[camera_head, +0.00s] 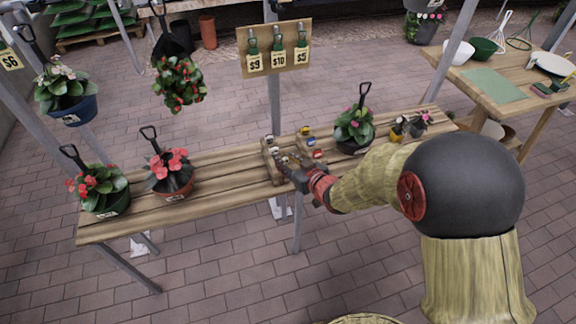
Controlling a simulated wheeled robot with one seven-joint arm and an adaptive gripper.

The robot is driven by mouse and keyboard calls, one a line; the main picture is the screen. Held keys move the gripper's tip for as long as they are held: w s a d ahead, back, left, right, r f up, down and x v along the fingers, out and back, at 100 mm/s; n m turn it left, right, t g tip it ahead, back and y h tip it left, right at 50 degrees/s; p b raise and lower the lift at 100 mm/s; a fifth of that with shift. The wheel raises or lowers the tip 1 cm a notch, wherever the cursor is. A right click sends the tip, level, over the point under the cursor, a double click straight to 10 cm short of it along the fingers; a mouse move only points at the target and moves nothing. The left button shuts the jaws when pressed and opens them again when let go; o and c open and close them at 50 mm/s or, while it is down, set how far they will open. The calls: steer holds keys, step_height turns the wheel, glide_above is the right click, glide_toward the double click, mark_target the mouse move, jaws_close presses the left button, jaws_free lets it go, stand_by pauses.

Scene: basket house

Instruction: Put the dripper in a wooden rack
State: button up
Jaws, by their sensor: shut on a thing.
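My gripper (284,164) reaches in from the right over the middle of the slatted wooden table. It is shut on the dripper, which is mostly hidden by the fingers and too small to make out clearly. A small wooden rack (267,148) stands on the table just left of the fingertips, with small dark and pale items in it. A second small wooden rack (304,142) stands just behind and right of the gripper, with yellow, blue and red items. I cannot tell whether the gripper touches either rack.
Potted plants stand on the slatted table (220,192): two on the left, a dark pot (353,146) right of the racks. A price board (277,66) hangs behind on a metal post. Another table (535,105) stands at the right. Bare slats lie left of the racks.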

steer(key=w, duration=0.2)
steer(key=w+a+f+b, duration=0.1)
steer(key=w, duration=0.2)
steer(key=shift+w+a+f, duration=0.15)
steer(key=shift+w+a, duration=0.15)
steer(key=shift+w, duration=0.1)
stand_by(1.4)
steer(key=shift+f+b, duration=1.15)
steer(key=shift+f, duration=0.3)
steer(key=shift+f, duration=0.2)
steer(key=shift+f+b, duration=1.05)
steer(key=shift+f, duration=0.25)
steer(key=o, duration=0.9)
